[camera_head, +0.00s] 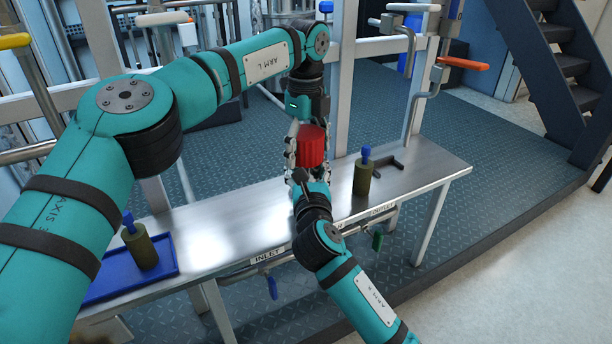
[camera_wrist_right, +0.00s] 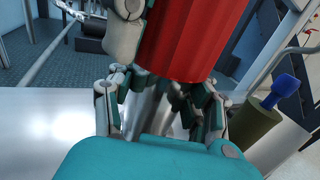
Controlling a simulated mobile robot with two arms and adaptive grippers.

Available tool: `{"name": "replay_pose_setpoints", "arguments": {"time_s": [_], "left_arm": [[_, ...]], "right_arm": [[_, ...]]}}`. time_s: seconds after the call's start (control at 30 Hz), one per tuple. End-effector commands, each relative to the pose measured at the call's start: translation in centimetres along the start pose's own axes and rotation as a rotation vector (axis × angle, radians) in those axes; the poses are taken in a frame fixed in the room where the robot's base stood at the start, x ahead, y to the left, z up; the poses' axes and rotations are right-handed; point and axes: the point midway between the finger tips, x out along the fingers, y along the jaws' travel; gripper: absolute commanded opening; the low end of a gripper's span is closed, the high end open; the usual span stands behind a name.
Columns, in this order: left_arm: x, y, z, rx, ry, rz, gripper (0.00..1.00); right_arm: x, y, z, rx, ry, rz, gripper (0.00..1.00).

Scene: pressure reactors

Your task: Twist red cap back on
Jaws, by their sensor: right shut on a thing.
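The red cap (camera_head: 312,146) is a ribbed cylinder held above the metal bench, between my two grippers. It also shows large in the right wrist view (camera_wrist_right: 192,38). My left gripper (camera_head: 296,142) reaches down from above, with fingers at the cap's left side; the right wrist view shows a finger against or very near it. Whether it grips the cap is unclear. My right gripper (camera_wrist_right: 160,100) comes from below and is shut on a silvery metal body (camera_wrist_right: 150,115) under the cap. The join between cap and body is hidden by fingers.
A brown cylinder with a blue top (camera_head: 361,178) stands on the bench (camera_head: 225,215) to the right, beside a black bracket (camera_head: 388,162). A similar cylinder (camera_head: 146,252) stands in a blue tray (camera_head: 165,248) at the left. Rails and pipes rise behind the bench.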

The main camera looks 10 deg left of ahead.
Motion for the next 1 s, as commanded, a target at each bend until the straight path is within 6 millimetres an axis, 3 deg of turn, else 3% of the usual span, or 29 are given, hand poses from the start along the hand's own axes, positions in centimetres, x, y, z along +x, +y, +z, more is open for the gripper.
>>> {"name": "replay_pose_setpoints", "arguments": {"time_s": [0.03,0.3,0.47,0.57,1.0], "left_arm": [[0.0,-0.02,-0.01,0.0,0.0,0.0,0.67],[-0.02,-0.03,-0.02,0.001,0.0,-0.001,0.32],[-0.02,-0.04,-0.04,0.041,0.0,-0.001,0.32],[0.03,-0.04,-0.06,0.182,0.002,-0.001,0.32],[0.19,-0.05,-0.07,1.249,0.002,-0.002,0.32]], "right_arm": [[-0.03,0.06,-0.14,-0.001,0.002,0.001,0.0],[-0.03,0.06,-0.15,-0.001,0.002,0.001,0.0],[-0.03,0.06,-0.16,-0.001,0.003,0.001,0.0],[-0.03,0.06,-0.16,-0.002,0.003,0.001,0.0],[-0.03,0.07,-0.18,-0.002,0.003,0.001,0.0]]}}
